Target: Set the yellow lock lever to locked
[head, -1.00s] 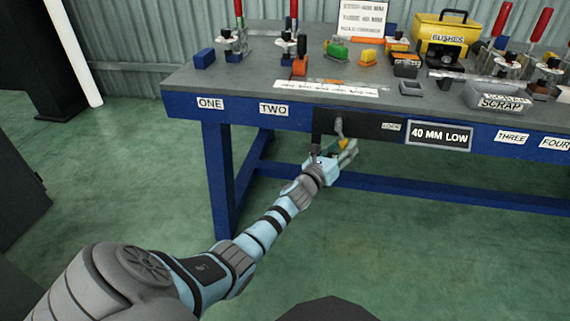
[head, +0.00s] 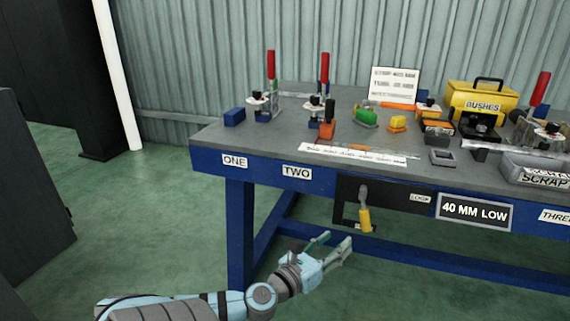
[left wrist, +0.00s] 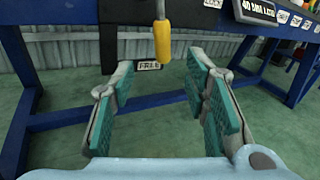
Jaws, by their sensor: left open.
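The lock lever with its yellow grip (head: 365,219) hangs from a grey pivot on the black panel (head: 393,195) at the front of the bench. It points nearly straight down, away from the LOCK label (head: 420,198) on the right. In the left wrist view, the yellow grip (left wrist: 162,42) hangs near the FREE label (left wrist: 150,66). My left gripper (head: 335,242) is open and empty, below and a little left of the grip, apart from it. Its open fingers (left wrist: 160,74) also show in the left wrist view, with nothing between them. My right gripper is not in view.
The blue-framed bench (head: 215,162) carries red-handled clamps, small coloured parts, a yellow BUSHES box (head: 482,107) and a grey SCRAP tray (head: 535,172). A 40 MM LOW sign (head: 474,211) is right of the panel. A bench leg (head: 240,235) stands left of my gripper.

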